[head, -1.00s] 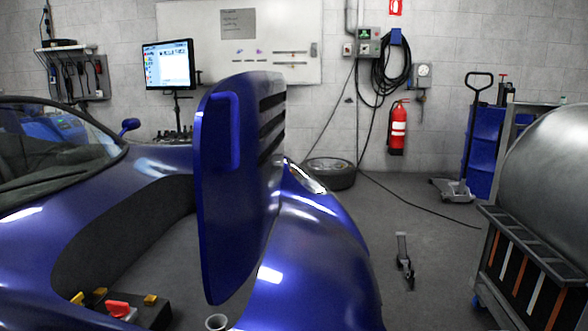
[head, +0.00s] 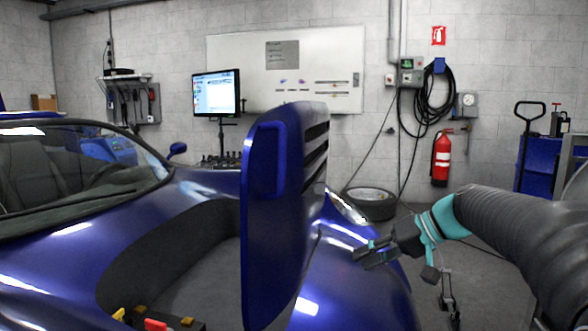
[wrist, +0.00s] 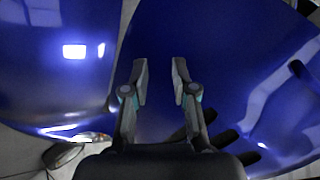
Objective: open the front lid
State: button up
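The front lid (head: 262,240) of the blue car stands raised, nearly upright and edge-on, in the head view. It has a raised blue handle-like frame on its left face and dark slots on its right side. The open front compartment (head: 215,265) lies left of it. My gripper (head: 364,254) is right of the lid, over the front fender (head: 375,295), apart from the lid in the picture. In the wrist view my gripper (wrist: 160,72) has its two fingers apart with nothing between them. Glossy blue bodywork fills the view beyond them; I cannot tell whether the fingers touch it.
Yellow and red parts (head: 155,323) sit in the compartment. A tyre (head: 372,204) lies on the floor behind the car. A fire extinguisher (head: 441,158) hangs on the back wall. A monitor (head: 216,93) stands behind the car. Some grey floor is clear at right.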

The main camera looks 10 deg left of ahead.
notch_tip(320, 180, up, 10)
jog(key=w+a+n+g+y, duration=0.1)
jog(key=w+a+n+y, duration=0.2)
jog(key=n+y, duration=0.15)
jog(key=s+r+n+g+y, duration=0.3)
jog(key=s+r+n+g, duration=0.15)
jog(key=r+n, duration=0.65)
jog(key=shift+n+t, duration=0.25)
jog(key=shift+t, duration=0.1)
jog(key=s+a, duration=0.1)
jog(key=a, duration=0.3)
jog(key=s+a, duration=0.1)
jog(key=a, duration=0.4)
jog(key=s+a+p, duration=0.1)
jog(key=a, duration=0.4)
jog(key=shift+f, duration=0.2)
grip_shut()
